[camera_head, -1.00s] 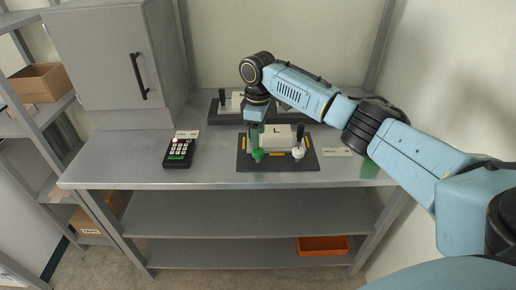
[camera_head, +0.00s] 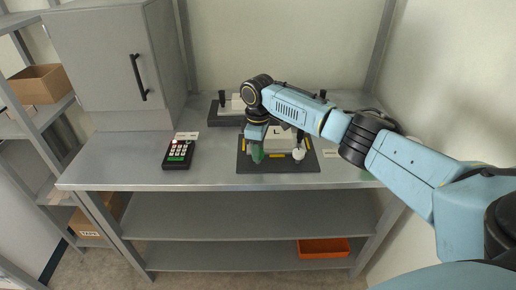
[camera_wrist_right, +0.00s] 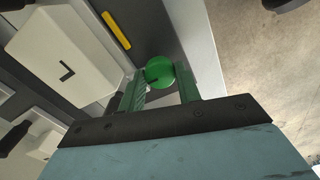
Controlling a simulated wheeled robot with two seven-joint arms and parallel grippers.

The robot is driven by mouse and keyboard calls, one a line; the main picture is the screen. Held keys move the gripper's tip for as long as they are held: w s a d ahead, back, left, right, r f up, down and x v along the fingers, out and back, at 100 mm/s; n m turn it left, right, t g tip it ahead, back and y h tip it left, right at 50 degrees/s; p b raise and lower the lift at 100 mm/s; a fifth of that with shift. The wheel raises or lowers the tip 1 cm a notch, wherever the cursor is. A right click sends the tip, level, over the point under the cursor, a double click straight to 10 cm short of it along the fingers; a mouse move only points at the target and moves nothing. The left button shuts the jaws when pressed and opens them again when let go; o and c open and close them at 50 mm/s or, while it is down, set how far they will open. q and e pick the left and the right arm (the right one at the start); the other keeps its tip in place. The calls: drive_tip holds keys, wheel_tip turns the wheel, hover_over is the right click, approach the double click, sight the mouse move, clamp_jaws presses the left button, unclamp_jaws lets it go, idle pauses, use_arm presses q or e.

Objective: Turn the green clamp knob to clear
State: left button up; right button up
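The green clamp knob (camera_wrist_right: 160,72) is round with a dark mark on its face. It sits at the front left of a dark fixture plate (camera_head: 290,168) that bears a white block marked L (camera_wrist_right: 66,70). My right gripper (camera_head: 257,150) is over the knob in the head view and hides most of it. In the right wrist view its two green fingers (camera_wrist_right: 160,86) stand apart, one on each side of the knob. They look open; contact with the knob cannot be made out. My left gripper is not in view.
A white knob (camera_head: 298,154) with a black post stands at the plate's front right. A second fixture (camera_head: 226,120) lies behind. A black keypad (camera_head: 178,154) lies to the left, with a grey cabinet (camera_head: 110,70) behind it. The bench front (camera_head: 215,180) is clear.

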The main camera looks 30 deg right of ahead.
drive_tip(key=shift+c, duration=0.8)
drive_tip(key=shift+r+n+p, duration=0.1)
drive_tip(key=shift+n+p, duration=0.85)
drive_tip(key=shift+n, duration=0.05)
drive_tip(key=shift+n+p, duration=0.65)
drive_tip(key=shift+n, duration=0.15)
drive_tip(key=n+p, duration=0.1)
drive_tip(key=n, duration=0.2)
drive_tip(key=shift+n, duration=0.3)
drive_tip(key=n+p, duration=0.1)
drive_tip(key=n, duration=0.9)
drive_tip(key=shift+n, duration=0.4)
